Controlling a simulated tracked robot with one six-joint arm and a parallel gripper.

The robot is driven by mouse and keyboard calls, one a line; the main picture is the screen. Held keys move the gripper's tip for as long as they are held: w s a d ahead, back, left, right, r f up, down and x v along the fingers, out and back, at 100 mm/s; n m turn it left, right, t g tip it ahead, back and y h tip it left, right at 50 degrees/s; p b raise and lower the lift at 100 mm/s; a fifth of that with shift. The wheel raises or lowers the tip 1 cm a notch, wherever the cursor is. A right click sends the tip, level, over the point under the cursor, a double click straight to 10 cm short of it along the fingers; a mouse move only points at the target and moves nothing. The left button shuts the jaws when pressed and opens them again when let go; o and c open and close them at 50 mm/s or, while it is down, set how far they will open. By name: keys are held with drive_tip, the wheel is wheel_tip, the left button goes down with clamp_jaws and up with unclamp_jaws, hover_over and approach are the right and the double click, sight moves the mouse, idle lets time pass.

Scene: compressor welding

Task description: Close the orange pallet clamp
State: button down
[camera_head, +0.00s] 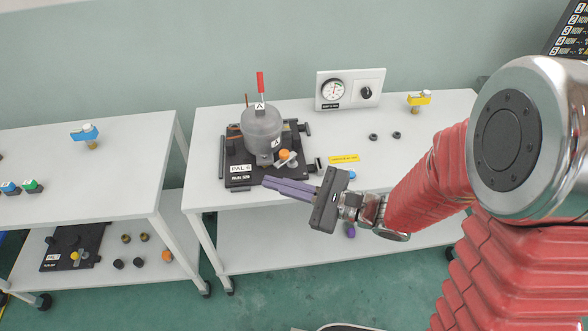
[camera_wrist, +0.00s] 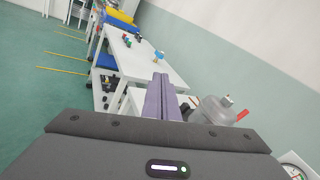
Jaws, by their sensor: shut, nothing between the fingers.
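The orange pallet clamp (camera_head: 284,155) has a round orange knob and a grey metal lever. It sits on the black pallet (camera_head: 240,180) labelled "PAL 6", at the front right of the grey compressor (camera_head: 262,130). Whether the clamp is open or closed is too small to tell. My gripper (camera_head: 264,183) is shut and empty, its purple fingers pointing left, in front of the pallet and apart from the clamp as far as I can see. In the wrist view the shut fingers (camera_wrist: 163,88) show with the compressor (camera_wrist: 213,112) to their right; the clamp is not visible there.
The white table (camera_head: 430,140) also bears a gauge box (camera_head: 350,89), a yellow valve (camera_head: 418,98), two black rings (camera_head: 385,136) and a yellow label (camera_head: 343,158). A second white table (camera_head: 120,160) stands at left, with a gap between. The compressor's red-handled lever (camera_head: 260,82) stands upright.

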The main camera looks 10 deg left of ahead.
drive_tip(key=s+d+r+n+g+h, duration=0.1)
drive_tip(key=s+d+n+g+h, duration=0.3)
drive_tip(key=s+d+n+h, duration=0.55)
drive_tip(key=d+r+n+t+h, duration=0.3)
drive_tip(key=d+h, duration=0.1)
drive_tip(key=d, duration=0.6)
drive_tip(key=d+r+n+t+h, duration=0.3)
drive_tip(key=d, duration=0.7)
drive_tip(key=shift+r+t+h, duration=0.3)
drive_tip(key=shift+r+h, duration=0.05)
drive_tip(key=shift+a, duration=0.1)
